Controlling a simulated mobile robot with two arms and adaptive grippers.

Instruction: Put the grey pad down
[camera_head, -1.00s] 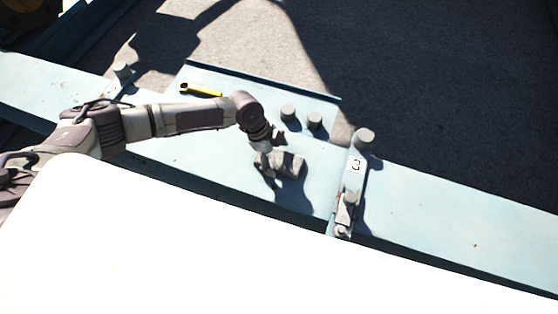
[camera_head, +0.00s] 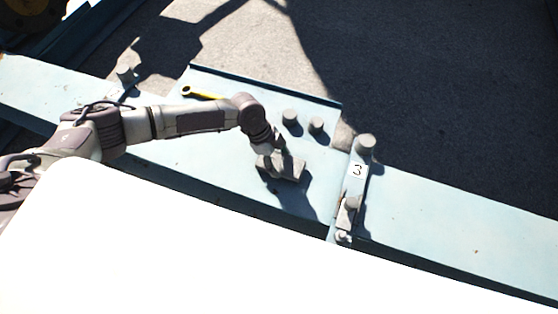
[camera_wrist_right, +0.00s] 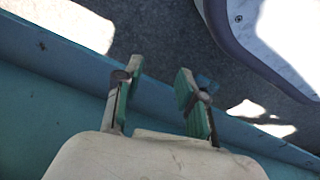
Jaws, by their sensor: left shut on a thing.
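The grey pad (camera_head: 290,167) is a small blocky piece over the pale blue plate (camera_head: 220,150) in the head view. My left gripper (camera_head: 273,157) is shut on it from above; its fingertips are small and partly hidden. A dark shadow falls right beside the pad, and I cannot tell whether it touches the plate. My right gripper (camera_wrist_right: 158,82) shows in the right wrist view, with green-padded fingers apart and nothing between them.
Two short grey cylinders (camera_head: 303,120) stand behind the pad. A yellow wrench (camera_head: 202,94) lies at the plate's back left. A hinged bar marked 3 (camera_head: 354,185) with grey knobs stands to the right. The blue beam (camera_head: 450,225) beyond it is clear.

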